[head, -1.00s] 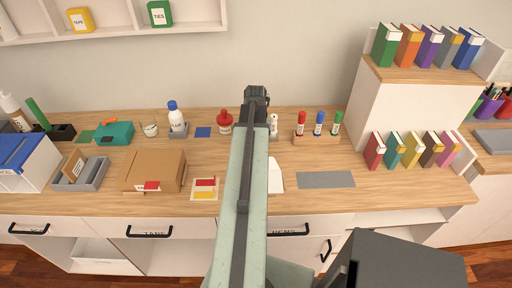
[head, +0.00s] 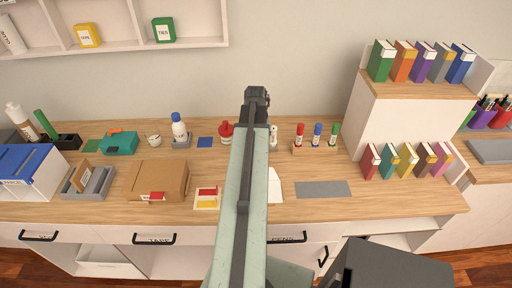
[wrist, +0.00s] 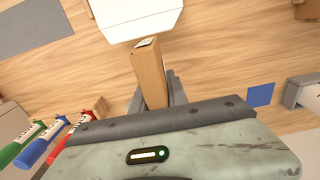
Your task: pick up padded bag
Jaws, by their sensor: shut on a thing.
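In the wrist view, a brown, slim, box-like thing (wrist: 150,72) with a small printed end stands between the fingers of my gripper (wrist: 166,88); it appears to be the padded bag. My gripper is shut on it. Its lower part is hidden by the gripper body. In the head view my arm covers the middle of the desk, so the gripper's fingers and the held bag are hidden there.
A white item (head: 275,186) lies on the desk, also at the top of the wrist view (wrist: 138,15). Markers (head: 317,135), a red bottle (head: 226,132), a cardboard box (head: 157,180) and a grey tray (head: 98,186) stand around. A grey mat (head: 323,189) lies bare.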

